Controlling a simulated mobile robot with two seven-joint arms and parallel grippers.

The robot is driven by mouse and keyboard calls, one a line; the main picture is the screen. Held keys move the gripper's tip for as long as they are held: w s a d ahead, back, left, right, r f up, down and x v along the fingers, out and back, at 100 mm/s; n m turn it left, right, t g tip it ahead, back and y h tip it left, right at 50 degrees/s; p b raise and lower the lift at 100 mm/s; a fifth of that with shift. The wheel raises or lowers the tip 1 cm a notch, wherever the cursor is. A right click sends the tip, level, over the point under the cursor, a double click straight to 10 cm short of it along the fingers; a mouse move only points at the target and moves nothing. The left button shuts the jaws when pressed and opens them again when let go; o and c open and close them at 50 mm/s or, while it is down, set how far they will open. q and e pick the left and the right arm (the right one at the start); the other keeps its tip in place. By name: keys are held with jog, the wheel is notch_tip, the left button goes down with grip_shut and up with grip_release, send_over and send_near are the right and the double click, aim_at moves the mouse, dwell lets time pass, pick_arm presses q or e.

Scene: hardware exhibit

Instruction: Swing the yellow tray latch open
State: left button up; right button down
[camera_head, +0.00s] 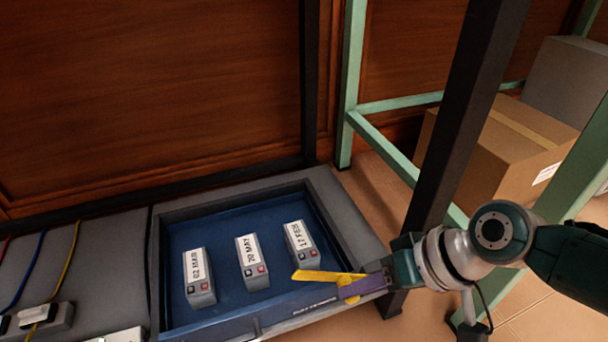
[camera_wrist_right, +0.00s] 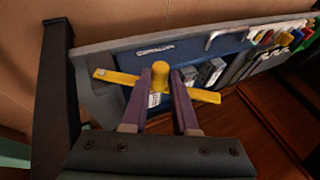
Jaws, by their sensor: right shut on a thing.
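The yellow latch (camera_head: 330,277) is at the front right corner of the blue tray (camera_head: 181,229) in the head view. It is a flat bar with a round knob (camera_wrist_right: 162,67), seen in the right wrist view. My right gripper (camera_head: 347,289) is at the latch, with its purple fingers (camera_wrist_right: 164,95) on either side of the knob and shut on it. The bar extends to both sides of the fingers. Three grey batteries (camera_head: 252,262) with date labels stand in the tray. My left gripper is not in view.
A dark post (camera_head: 456,125) stands close behind my right wrist. Green frame bars (camera_head: 400,160) and cardboard boxes (camera_head: 505,150) are at the right. Coloured cables (camera_head: 66,262) and a grey block lie left of the tray.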

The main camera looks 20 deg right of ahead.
jog(key=shift+s+d+f, duration=0.1)
jog(key=shift+d+f, duration=0.1)
jog(key=shift+d, duration=0.3)
jog(key=c, duration=1.1)
grip_release()
jog(key=o, duration=0.4)
jog(key=shift+d+r, duration=0.1)
jog(key=shift+d, duration=0.45)
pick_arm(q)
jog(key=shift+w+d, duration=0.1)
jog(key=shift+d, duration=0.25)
pick_arm(e)
jog(key=shift+a, duration=0.15)
pick_arm(q)
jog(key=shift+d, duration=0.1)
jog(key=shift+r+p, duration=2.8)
jog(key=shift+p, duration=0.05)
pick_arm(e)
jog(key=shift+s+d+r, duration=0.65)
jog(key=shift+d+r, duration=0.5)
jog(key=shift+d, duration=0.25)
jog(key=shift+s+d+r, duration=0.65)
jog(key=shift+d+r, duration=0.5)
jog(key=shift+d, duration=0.2)
jog(key=shift+s+d+r, duration=0.65)
jog(key=shift+d+r, duration=0.5)
jog(key=shift+d, duration=0.25)
